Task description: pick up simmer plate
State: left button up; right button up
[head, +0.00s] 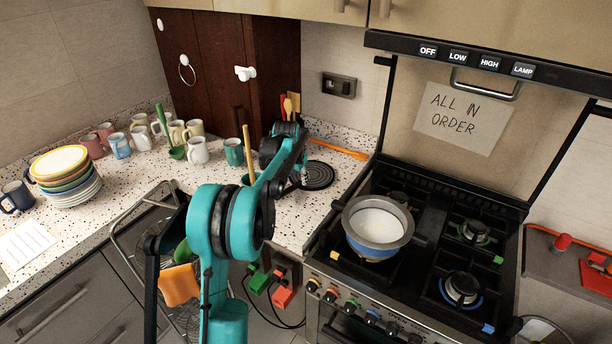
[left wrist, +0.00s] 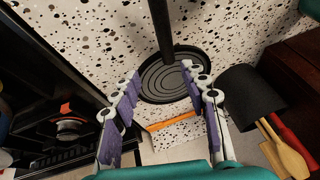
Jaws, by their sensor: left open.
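The simmer plate is a round black disc with raised rings (head: 319,175), lying on the speckled counter to the left of the stove. In the left wrist view it (left wrist: 165,80) lies beyond and between my fingertips, with a dark straight bar running from it to the top edge. My left gripper (left wrist: 160,70) is open and empty, its purple-padded fingers on either side of the plate in that view. In the head view my teal left arm reaches over the counter beside the plate and hides part of the area. My right gripper does not show.
A pot with white contents (head: 377,226) stands on the black stove (head: 430,215). A dark utensil holder (left wrist: 250,97) with wooden spoons stands near the plate. An orange strip (head: 338,147) lies behind it.

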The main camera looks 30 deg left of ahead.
aim_at(297, 184)
pick_arm(q)
jog(key=x, duration=0.2)
jog(key=b+x, duration=0.1)
jog(key=x, duration=0.1)
jog(key=shift+a+r, duration=0.1)
jog(key=shift+a, duration=0.25)
jog(key=x, duration=0.1)
jog(key=b+x, duration=0.1)
jog(key=x, duration=0.1)
jog(key=b+x, duration=0.1)
jog(key=shift+a, duration=0.35)
jog(key=shift+w+f, duration=0.2)
jog(key=shift+f, duration=0.15)
jog(key=shift+r, duration=0.15)
grip_shut()
